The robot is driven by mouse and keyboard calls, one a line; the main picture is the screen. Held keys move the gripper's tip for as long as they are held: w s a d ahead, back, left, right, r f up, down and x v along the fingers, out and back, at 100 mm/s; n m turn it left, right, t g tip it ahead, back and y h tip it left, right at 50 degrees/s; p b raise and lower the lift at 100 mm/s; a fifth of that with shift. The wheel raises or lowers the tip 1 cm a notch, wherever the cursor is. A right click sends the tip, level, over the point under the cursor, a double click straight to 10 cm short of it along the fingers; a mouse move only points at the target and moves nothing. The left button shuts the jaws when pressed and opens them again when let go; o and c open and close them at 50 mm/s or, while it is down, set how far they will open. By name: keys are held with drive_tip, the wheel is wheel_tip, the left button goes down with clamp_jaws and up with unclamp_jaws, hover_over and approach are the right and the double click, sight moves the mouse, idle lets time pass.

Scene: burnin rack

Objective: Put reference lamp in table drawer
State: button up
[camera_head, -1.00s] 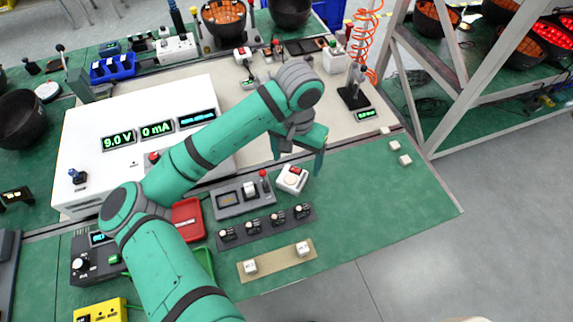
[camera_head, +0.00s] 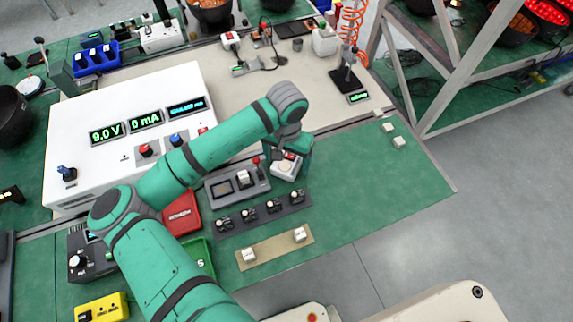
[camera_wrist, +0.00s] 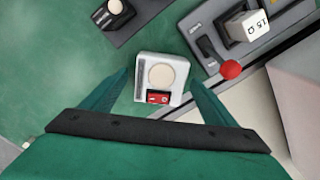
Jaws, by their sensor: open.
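The fingers look apart from the block, though the exact height is hard to judge. In the head view my gripper (camera_head: 288,160) partly covers the block. No table drawer can be made out.
The grey panel (camera_head: 237,185) with a lever and red ball stands close beside the lamp. A dark strip with several knobs (camera_head: 262,212) and a tan strip (camera_head: 274,247) lie nearer. A large white power unit (camera_head: 125,130) stands left. The green mat at right is mostly clear.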

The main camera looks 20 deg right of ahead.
drive_tip(key=shift+f, duration=0.45)
drive_tip(key=c, duration=1.3)
drive_tip(key=shift+r, duration=0.15)
